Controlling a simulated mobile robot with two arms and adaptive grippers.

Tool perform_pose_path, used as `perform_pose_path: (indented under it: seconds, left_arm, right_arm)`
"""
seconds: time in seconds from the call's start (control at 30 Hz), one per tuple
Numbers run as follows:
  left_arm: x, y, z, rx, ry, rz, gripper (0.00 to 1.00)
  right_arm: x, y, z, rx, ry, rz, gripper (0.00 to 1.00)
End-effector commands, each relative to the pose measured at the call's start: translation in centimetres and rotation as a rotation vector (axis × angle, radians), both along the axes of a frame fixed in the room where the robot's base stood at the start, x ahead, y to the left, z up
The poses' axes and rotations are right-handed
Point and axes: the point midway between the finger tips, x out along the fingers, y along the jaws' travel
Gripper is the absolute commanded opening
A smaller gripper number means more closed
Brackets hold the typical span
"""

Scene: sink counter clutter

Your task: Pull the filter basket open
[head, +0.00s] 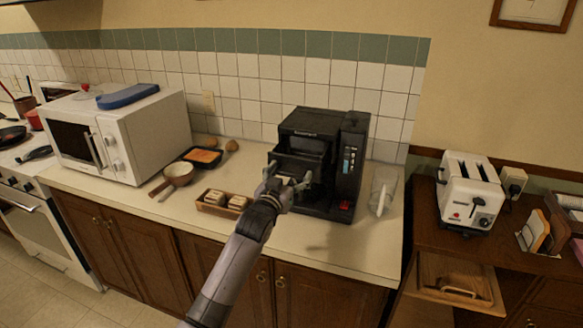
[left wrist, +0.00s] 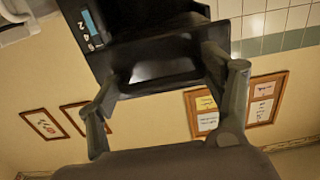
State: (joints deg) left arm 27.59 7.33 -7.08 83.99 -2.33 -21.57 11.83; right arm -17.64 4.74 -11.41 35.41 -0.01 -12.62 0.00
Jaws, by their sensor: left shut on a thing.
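The black coffee maker (head: 352,150) stands on the counter in the middle of the head view, with a button panel on its right side. Its filter basket (head: 296,163) is at the front, below the upper housing, and seems to stand out a little from the body. My left gripper (head: 289,184) is at the front of the basket and partly hides it. In the left wrist view the two fingers (left wrist: 162,82) are on either side of the black basket front (left wrist: 155,62), shut on it. My right gripper is in neither view.
Left of the coffee maker are a wooden box (head: 213,209) of small items, a pan (head: 178,172), a black tray (head: 190,158) and a white microwave (head: 125,138). A clear glass (head: 383,192) is close on its right. A toaster (head: 470,195) stands farther right.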

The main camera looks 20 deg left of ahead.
Motion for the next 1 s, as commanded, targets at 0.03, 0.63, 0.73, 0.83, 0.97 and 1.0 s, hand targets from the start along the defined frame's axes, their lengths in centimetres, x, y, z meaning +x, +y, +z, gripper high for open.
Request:
perform_pose_path:
  seconds: [0.03,0.63,0.73,0.83,0.97,1.0]
  left_arm:
    - [0.0,0.2,0.5,0.005,-0.009,0.003,0.24]
    - [0.1,0.3,0.7,0.001,-0.013,0.004,0.83]
    - [0.1,0.3,0.7,0.001,-0.014,0.004,0.83]
    - [-0.1,0.3,0.7,0.001,-0.014,0.004,0.83]
    - [-1.2,0.3,0.6,0.001,-0.013,0.004,0.83]
    - [-1.8,0.3,0.6,0.002,-0.014,0.004,0.83]
  right_arm:
    - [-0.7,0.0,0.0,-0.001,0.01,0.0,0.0]
    - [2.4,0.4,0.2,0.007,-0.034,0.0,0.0]
    - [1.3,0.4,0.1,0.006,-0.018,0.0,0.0]
    - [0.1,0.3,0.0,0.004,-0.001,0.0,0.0]
    - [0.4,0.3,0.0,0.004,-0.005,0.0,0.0]
    - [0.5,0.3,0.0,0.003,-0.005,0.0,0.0]
